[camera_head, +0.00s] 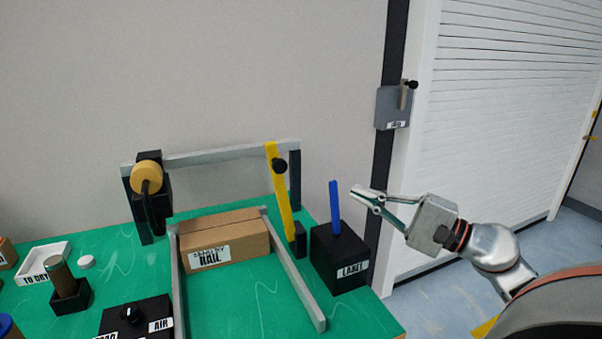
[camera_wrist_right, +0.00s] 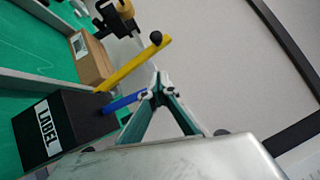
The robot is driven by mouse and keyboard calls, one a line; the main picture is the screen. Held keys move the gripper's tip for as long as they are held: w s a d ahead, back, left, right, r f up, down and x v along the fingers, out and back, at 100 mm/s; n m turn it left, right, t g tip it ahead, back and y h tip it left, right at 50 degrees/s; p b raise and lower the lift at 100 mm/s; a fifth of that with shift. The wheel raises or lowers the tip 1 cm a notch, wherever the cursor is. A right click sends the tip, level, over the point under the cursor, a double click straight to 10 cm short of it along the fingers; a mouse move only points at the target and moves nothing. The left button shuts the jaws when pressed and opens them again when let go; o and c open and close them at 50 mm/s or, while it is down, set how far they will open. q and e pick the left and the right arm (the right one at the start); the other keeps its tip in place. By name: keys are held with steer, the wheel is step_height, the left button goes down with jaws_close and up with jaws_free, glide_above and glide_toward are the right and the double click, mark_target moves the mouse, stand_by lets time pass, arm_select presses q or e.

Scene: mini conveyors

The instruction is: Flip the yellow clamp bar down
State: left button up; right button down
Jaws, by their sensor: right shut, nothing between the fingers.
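The yellow clamp bar (camera_head: 283,205) stands nearly upright behind the right rail, leaning a little left at its top. A black knob (camera_head: 279,166) sits on its upper part. The bar also shows in the right wrist view (camera_wrist_right: 135,64), with its knob (camera_wrist_right: 156,38). My right gripper (camera_head: 357,193) is shut and empty, to the right of the bar and apart from it, above and right of the black LABEL box. It also shows in the right wrist view (camera_wrist_right: 157,88), its tips near the blue lever. My left gripper is not in view.
The black LABEL box (camera_head: 341,265) with an upright blue lever (camera_head: 335,208) stands between my right gripper and the bar. A cardboard box (camera_head: 232,235) lies between the grey rails (camera_head: 295,272). A grey wall box (camera_head: 392,108) hangs behind. A black AIR box (camera_head: 135,318) stands at front left.

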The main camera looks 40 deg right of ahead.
arm_select(q)
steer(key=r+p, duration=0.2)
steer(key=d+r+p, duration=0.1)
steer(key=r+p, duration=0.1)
steer(key=p, duration=0.1)
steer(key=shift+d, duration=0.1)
arm_select(e)
steer(key=s+a+x, duration=0.1)
steer(key=a+x, duration=0.1)
steer(key=x, duration=1.1)
steer(key=shift+a+r, duration=0.25)
steer(key=shift+r, duration=0.15)
arm_select(q)
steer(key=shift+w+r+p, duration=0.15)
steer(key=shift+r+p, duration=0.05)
steer(key=shift+p, duration=0.1)
arm_select(e)
steer(key=shift+s, duration=0.1)
